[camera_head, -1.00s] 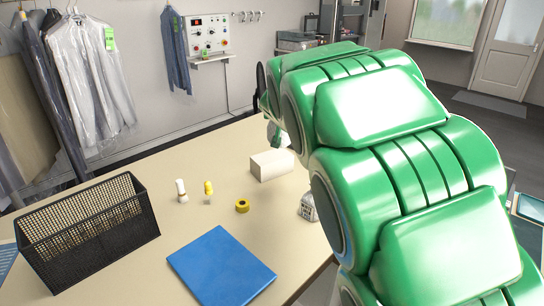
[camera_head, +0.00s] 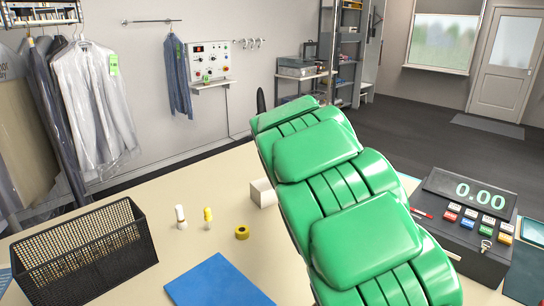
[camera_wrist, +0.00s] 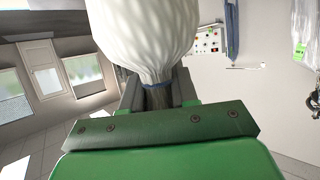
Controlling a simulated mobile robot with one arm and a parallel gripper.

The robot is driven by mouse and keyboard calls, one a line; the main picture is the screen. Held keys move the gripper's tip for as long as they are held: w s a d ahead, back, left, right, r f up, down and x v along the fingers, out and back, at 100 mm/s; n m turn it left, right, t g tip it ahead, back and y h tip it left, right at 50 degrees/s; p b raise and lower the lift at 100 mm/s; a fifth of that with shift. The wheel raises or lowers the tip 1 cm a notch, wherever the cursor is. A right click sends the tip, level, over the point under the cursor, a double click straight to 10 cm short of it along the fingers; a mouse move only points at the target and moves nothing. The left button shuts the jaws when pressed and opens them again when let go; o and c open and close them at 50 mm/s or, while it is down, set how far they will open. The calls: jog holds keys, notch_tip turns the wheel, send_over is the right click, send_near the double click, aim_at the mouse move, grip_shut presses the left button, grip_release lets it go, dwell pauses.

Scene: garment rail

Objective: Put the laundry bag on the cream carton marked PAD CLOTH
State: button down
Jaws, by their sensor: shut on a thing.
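My gripper (camera_wrist: 158,94) is shut on the gathered neck of a white laundry bag (camera_wrist: 155,35) in the wrist view, just beside its blue tie. The bag's full, pleated body is beyond the fingers and is cut off by the picture's edge. That view is upside down, so the bag hangs below the gripper. In the head view my green arm hides both gripper and bag. A cream carton (camera_head: 261,193) stands on the table just left of my arm, which covers its right part. No marking on it can be read.
A till (camera_head: 465,220) stands on the right. Covered garments (camera_head: 95,100) hang at the left.

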jog(key=shift+w+a+f, duration=0.15)
jog(key=shift+w+f, duration=0.2)
jog(key=shift+w, duration=0.15)
jog(key=w+f, duration=0.4)
jog(key=f, duration=0.4)
jog(key=shift+w+a+f, duration=0.35)
jog(key=shift+w, duration=0.05)
dwell(0.6)
jog(key=shift+f, duration=0.15)
jog(key=c, duration=0.9)
grip_release()
jog(key=shift+o, duration=0.2)
